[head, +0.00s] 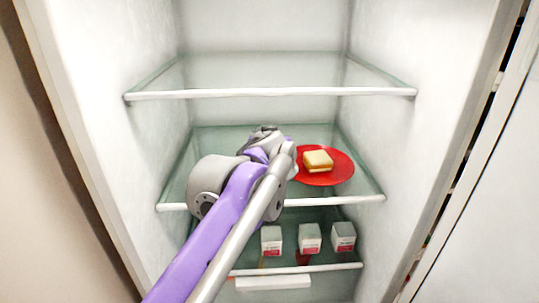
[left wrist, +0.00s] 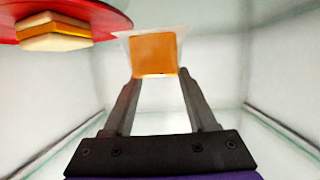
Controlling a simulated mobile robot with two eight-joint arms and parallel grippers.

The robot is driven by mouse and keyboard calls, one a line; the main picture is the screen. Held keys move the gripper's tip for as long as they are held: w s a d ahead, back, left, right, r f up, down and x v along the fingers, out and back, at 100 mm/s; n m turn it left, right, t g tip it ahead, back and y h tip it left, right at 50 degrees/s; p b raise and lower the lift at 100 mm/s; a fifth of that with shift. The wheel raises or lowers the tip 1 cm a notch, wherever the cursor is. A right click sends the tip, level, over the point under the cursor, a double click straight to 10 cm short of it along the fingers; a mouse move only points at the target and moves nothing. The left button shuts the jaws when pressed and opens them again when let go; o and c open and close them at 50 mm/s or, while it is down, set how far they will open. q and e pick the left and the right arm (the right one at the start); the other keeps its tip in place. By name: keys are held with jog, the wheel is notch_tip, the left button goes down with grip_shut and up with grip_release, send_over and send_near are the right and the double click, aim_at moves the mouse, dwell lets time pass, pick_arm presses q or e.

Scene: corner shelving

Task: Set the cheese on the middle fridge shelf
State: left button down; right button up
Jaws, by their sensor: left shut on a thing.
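The cheese (left wrist: 155,52) is an orange square in a pale clear-edged wrapper, seen in the left wrist view. My left gripper (left wrist: 158,74) is shut on it, with the cheese at the fingertips. In the head view my left arm reaches over the middle fridge shelf (head: 335,200), a glass shelf with a white front edge. The arm's wrist hides the gripper and the cheese there. I cannot tell whether the cheese touches the shelf. My right gripper is in neither view.
A red plate (head: 337,178) with a sandwich (head: 318,161) stands on the middle shelf, right of my arm. The upper shelf (head: 270,94) is empty. Several small white-and-red cartons (head: 309,238) stand on the lower shelf. The fridge walls (head: 405,130) bound both sides.

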pick_arm(q)
jog(key=shift+s+f, duration=0.1)
jog(key=shift+f, duration=0.15)
jog(key=f, duration=0.3)
jog(key=shift+w+f+b, duration=0.3)
jog(key=shift+r, duration=0.1)
jog(key=shift+c, duration=1)
grip_release()
jog(key=shift+s, duration=0.1)
jog(key=v, duration=1.2)
jog(key=shift+p, duration=0.3)
